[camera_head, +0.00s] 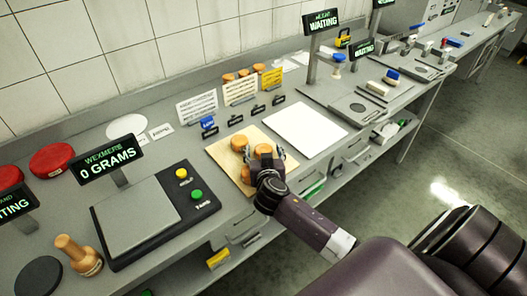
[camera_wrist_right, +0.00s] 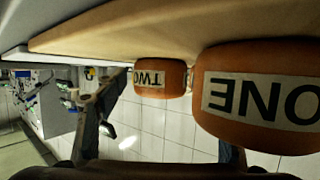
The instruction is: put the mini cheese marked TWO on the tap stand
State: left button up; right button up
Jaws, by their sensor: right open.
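In the right wrist view, which looks upside down, the mini cheese marked TWO (camera_wrist_right: 148,80) is an orange cylinder with a white label. The larger-looking, nearer mini cheese marked ONE (camera_wrist_right: 262,98) is to its right. Both stand on the wooden board (camera_wrist_right: 110,32). In the head view my right gripper (camera_head: 265,157) is low over the board (camera_head: 222,158), close to the orange cheeses, open, with nothing gripped. No cheese marking is readable there. At the left edge a cut-off sign (camera_head: 14,208) ends in "AND"; a black round pad (camera_head: 38,277) lies below it, possibly the tap stand. My left gripper is out of view.
A scale (camera_head: 135,217) reading 0 grams stands left of the board, with yellow and green buttons. Red cheese wheels (camera_head: 52,160) lie behind. A white sheet (camera_head: 306,131) lies right of the board.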

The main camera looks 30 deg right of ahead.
jog(key=shift+r, duration=0.1)
jog(key=c, duration=1.4)
